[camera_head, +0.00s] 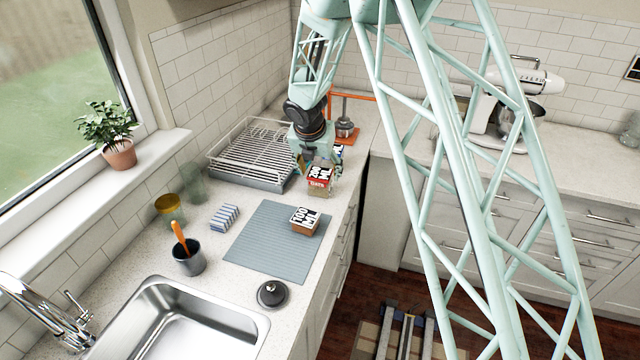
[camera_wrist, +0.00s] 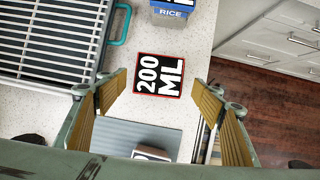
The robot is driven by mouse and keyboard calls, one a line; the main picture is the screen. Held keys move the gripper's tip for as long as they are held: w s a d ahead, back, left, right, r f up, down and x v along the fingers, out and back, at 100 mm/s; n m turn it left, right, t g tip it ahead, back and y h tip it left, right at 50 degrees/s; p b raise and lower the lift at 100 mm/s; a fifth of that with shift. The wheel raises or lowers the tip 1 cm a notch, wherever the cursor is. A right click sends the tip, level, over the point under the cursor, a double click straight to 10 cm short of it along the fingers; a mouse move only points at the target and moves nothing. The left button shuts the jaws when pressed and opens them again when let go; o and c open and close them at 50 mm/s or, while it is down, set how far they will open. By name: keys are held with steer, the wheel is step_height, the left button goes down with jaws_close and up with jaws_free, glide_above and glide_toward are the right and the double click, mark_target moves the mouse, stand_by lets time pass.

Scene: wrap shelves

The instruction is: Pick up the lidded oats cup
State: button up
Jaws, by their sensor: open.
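The lidded oats cup (camera_head: 319,185) has a red band reading "OATS" and a black lid marked "200 ML". It stands upright on the counter between the dish rack and the mat. In the wrist view its square lid (camera_wrist: 160,76) shows ahead of my gripper, between the lines of the fingers. My gripper (camera_wrist: 159,86) is open and empty, its fingers spread to the left and right of the lid in that view. In the head view my gripper (camera_head: 318,158) is close above and behind the cup. I cannot tell how much height separates them.
A blue-labelled rice cup (camera_wrist: 173,12) stands beyond the oats cup. A "100 ML" cup (camera_head: 304,222) stands on the grey mat (camera_head: 262,245). The dish rack (camera_head: 250,180) is close on the left. The counter edge is on the right.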

mark_target(319, 174)
steer(key=shift+f, duration=0.15)
steer(key=shift+a+x, duration=0.2)
steer(key=shift+x, duration=2.2)
steer(key=shift+w, duration=0.15)
steer(key=c, duration=1)
steer(key=shift+r+p, duration=0.55)
steer(key=shift+r, duration=4.45)
